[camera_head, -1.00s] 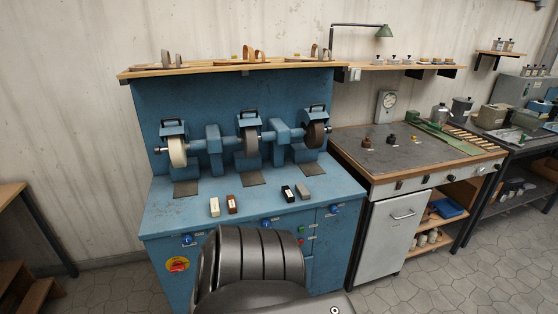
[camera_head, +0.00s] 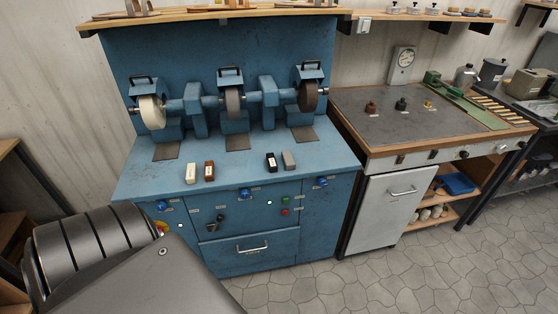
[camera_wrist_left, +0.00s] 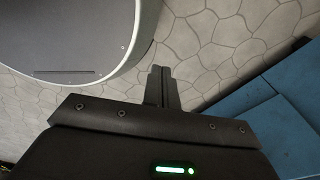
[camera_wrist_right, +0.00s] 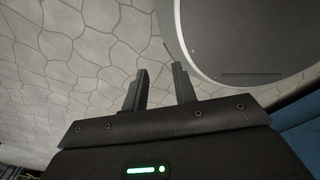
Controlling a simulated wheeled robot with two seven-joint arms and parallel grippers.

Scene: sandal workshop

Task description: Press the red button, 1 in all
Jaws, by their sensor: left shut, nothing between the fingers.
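The red button (camera_head: 285,212) is small and sits on the front panel of the blue grinding bench, just below a green button (camera_head: 285,200). Neither gripper shows in the head view; a dark part of my own arm fills its lower left. In the left wrist view my left gripper (camera_wrist_left: 161,86) is shut and empty above the tiled floor. In the right wrist view my right gripper (camera_wrist_right: 157,87) has its fingers apart, with nothing between them. No fingertip is seen near the red button.
The blue bench (camera_head: 240,179) carries grinding wheels and small blocks. Blue knobs, a lever and a drawer handle (camera_head: 238,249) are on its front. A grey-topped workbench (camera_head: 390,125) stands to the right. The tiled floor (camera_head: 330,285) in front is clear.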

